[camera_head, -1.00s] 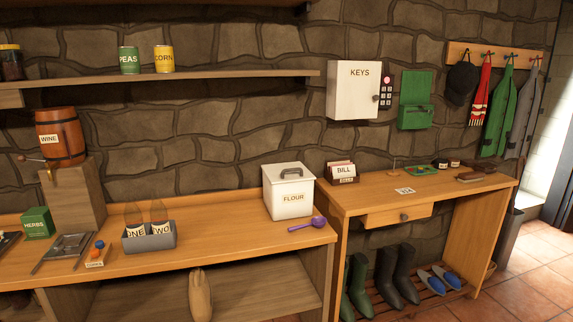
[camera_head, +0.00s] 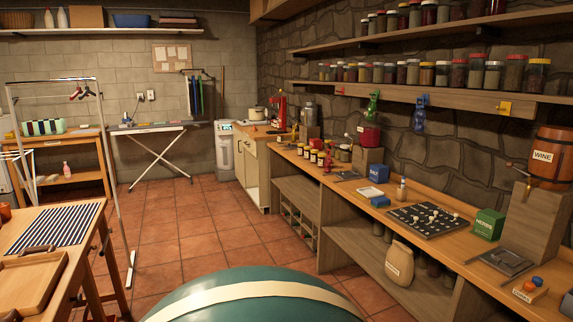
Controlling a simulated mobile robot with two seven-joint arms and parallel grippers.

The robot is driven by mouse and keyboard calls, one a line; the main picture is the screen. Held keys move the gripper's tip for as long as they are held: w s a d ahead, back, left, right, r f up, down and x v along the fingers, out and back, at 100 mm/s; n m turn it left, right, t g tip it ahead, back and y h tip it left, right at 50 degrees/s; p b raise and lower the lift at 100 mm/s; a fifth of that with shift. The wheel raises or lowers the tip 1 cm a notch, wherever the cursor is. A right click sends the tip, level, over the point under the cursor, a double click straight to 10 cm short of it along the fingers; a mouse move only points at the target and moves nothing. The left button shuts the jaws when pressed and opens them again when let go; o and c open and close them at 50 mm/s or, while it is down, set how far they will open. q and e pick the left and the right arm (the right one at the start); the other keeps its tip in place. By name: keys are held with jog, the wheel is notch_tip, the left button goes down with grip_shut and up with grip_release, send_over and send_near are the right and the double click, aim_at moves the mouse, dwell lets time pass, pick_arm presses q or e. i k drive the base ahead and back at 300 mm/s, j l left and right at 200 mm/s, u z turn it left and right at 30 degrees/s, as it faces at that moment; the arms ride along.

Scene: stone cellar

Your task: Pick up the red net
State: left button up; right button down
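I cannot make out a red net in the head view. Small red items (camera_head: 77,93) hang on the metal clothes rack (camera_head: 50,80) at the left, too small to identify for sure. A small red thing (camera_head: 340,90) sits at the edge of the lower wall shelf, in line with green (camera_head: 373,104), blue (camera_head: 420,113) and yellow (camera_head: 503,108) ones. Neither my left nor my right gripper is in view.
A long wooden counter (camera_head: 455,262) runs along the right wall, holding a chessboard (camera_head: 427,219) and a wine barrel (camera_head: 554,156). An ironing board (camera_head: 150,128) stands at the back. A table (camera_head: 85,255) is at left. The tiled floor (camera_head: 185,220) between is clear.

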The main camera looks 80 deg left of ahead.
aim_at(328, 161)
jog(key=u, duration=2.3)
jog(key=i+j+u, duration=0.1)
jog(key=i+u, duration=0.35)
jog(key=i, duration=1.45)
jog(key=i+z, duration=0.15)
jog(key=i, duration=0.35)
jog(key=i+j+z, duration=0.15)
jog(key=i, duration=0.35)
jog(key=i+j+z, duration=0.15)
jog(key=i, duration=0.35)
jog(key=i+j+z, duration=0.25)
jog(key=i+z, duration=0.25)
jog(key=i+j+z, duration=0.3)
jog(key=z, duration=0.2)
jog(key=i+j+z, duration=0.1)
jog(key=i+j, duration=0.2)
jog(key=i+j+z, duration=0.1)
jog(key=i+j, duration=0.15)
jog(key=j, duration=0.2)
jog(key=i+j+z, duration=0.1)
jog(key=i+j, duration=0.15)
jog(key=j, duration=0.15)
